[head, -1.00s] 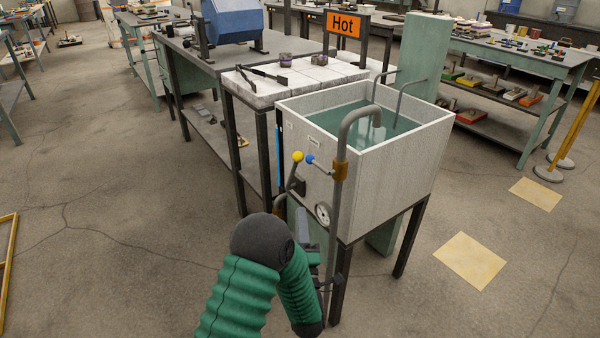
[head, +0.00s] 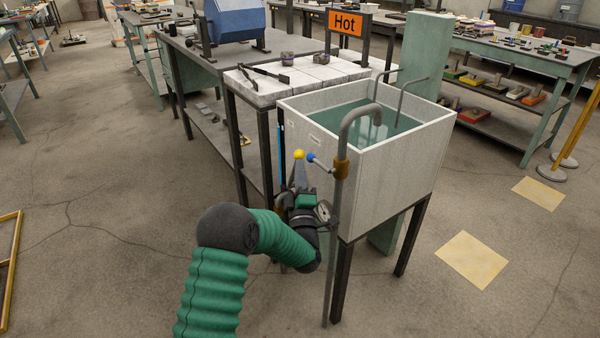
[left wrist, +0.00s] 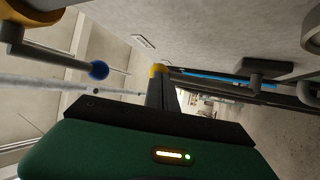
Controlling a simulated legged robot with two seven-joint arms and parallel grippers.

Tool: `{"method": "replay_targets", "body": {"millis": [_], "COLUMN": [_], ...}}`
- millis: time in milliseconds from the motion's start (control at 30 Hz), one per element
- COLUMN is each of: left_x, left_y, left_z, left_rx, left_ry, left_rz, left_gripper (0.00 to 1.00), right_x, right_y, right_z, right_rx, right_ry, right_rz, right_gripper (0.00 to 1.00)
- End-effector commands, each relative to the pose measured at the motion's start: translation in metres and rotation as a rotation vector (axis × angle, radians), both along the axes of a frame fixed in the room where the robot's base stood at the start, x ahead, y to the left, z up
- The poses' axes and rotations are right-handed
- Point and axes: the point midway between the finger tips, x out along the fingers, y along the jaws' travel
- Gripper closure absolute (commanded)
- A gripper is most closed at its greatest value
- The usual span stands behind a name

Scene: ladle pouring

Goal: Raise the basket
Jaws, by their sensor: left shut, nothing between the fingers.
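A square grey tank (head: 385,170) on dark legs holds greenish water (head: 362,120). I cannot make out a basket; the water and walls may hide it. Two thin hooked rods (head: 408,90) rise from the tank. On the tank's front left are a lever with a yellow knob (head: 299,154) and one with a blue knob (head: 311,158). My left gripper (head: 300,172) is shut and empty, just below the yellow knob. In the left wrist view its fingers (left wrist: 161,88) point at the yellow knob (left wrist: 158,69); contact is unclear. The blue knob (left wrist: 98,70) is left. My right gripper is out of view.
A thick bent pipe (head: 340,200) stands in front of the tank, close to my left arm. Behind is a white-topped table (head: 310,75) with tongs and an orange Hot sign (head: 344,23). The floor at left is open.

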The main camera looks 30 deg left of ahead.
Motion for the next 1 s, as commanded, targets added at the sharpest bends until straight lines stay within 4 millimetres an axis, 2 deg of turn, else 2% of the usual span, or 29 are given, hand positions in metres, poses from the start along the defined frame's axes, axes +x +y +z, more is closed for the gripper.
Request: {"method": "replay_targets", "body": {"millis": [233,367,567,800,1000], "left_x": [0.0,0.001,0.007,0.017,0.025], "left_y": [0.001,0.005,0.018,0.043,0.062], "left_z": [0.002,0.008,0.022,0.034,0.033], "left_rx": [-0.005,-0.031,-0.122,-0.279,-0.379], "left_ry": [0.002,0.011,0.048,0.112,0.154], "left_rz": [0.0,0.001,0.002,0.003,0.003], "left_gripper": [1.0,1.0,1.0,1.0,1.0], "right_x": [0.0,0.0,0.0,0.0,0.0], "right_y": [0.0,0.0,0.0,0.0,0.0], "right_z": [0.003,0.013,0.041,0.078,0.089], "right_rx": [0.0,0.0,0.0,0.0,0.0], "right_ry": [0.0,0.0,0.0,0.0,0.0], "right_rz": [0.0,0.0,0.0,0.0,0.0], "right_gripper": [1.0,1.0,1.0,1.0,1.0]}}
